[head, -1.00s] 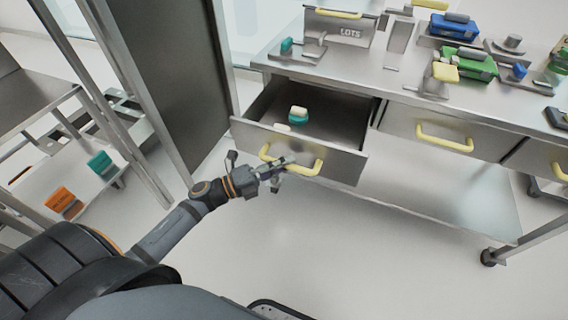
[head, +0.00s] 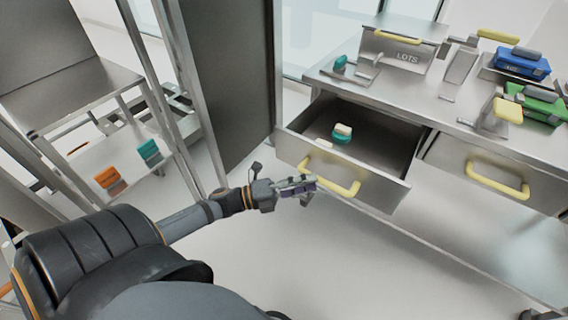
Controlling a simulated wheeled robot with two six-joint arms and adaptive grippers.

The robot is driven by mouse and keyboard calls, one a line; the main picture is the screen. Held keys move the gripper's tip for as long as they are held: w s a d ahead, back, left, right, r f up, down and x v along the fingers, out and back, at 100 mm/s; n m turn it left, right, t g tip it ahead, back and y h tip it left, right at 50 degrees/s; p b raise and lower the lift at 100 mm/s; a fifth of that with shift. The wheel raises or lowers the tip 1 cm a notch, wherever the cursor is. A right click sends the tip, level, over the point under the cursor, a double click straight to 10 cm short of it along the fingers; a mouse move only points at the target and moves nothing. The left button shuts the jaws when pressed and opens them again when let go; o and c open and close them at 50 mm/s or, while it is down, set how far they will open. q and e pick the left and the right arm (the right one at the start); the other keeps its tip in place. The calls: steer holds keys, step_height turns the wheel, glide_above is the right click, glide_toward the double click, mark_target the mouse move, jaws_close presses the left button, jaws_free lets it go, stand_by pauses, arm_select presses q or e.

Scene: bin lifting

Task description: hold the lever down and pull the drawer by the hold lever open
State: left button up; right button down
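The drawer (head: 300,146) at the left of the steel bench is open, with a yellow bar handle (head: 345,189) on its front. My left gripper (head: 308,184) is at the left part of this handle and overlaps it in the picture. I cannot tell whether its fingers touch the bar or how far apart they are. On the bench top above are a small lever with a teal grip (head: 340,62) and a lever with a yellow grip (head: 508,109); no gripper is on either. Which one is the hold lever cannot be read.
A teal-and-white item (head: 342,133) lies in the open drawer. A shut drawer with a yellow handle (head: 497,184) is to its right. A LOTS box (head: 398,55) and blue and green blocks stand on the bench. A dark panel (head: 232,80) stands close on the left.

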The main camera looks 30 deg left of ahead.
arm_select(q)
steer(key=v, duration=0.7)
steer(key=shift+s+a, duration=0.25)
steer(key=shift+s, duration=0.05)
